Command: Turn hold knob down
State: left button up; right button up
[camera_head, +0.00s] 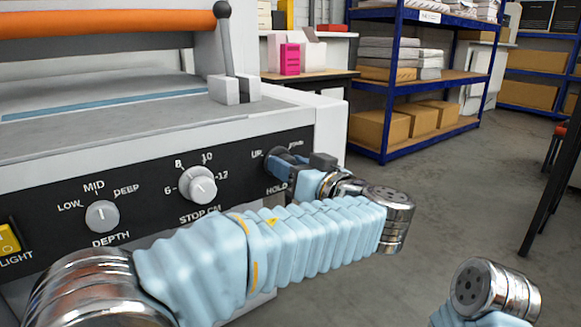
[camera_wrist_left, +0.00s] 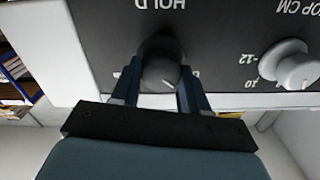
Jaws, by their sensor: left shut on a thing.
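The hold knob (camera_wrist_left: 160,70) is a dark round knob on the machine's black control panel (camera_head: 138,190), above the HOLD label in the head view. My left gripper (camera_wrist_left: 157,88) is shut on the knob, one blue finger on each side. A small light mark shows on the knob's face, toward the lower right in the upside-down wrist view, the side of the UP label. In the head view my left gripper (camera_head: 283,160) reaches the panel's right end and mostly hides the knob. My right gripper is out of view; only part of that arm shows at the lower right.
The stop knob (camera_head: 198,184) and depth knob (camera_head: 102,216) sit left of the hold knob, with a yellow light switch (camera_head: 8,240) at the far left. A lever (camera_head: 226,50) stands on the machine.

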pick_arm(q)
jog(key=shift+d+f+m+p, duration=0.1)
jog(key=shift+f+m+p, duration=0.1)
jog(key=shift+m+p, duration=3.9)
jog(key=shift+d+f+m+p, duration=0.15)
jog(key=shift+m+p, duration=1.35)
jog(key=shift+m, duration=5.2)
jog(key=shift+a, duration=0.1)
jog(key=o, duration=1)
jog(key=shift+w, duration=0.1)
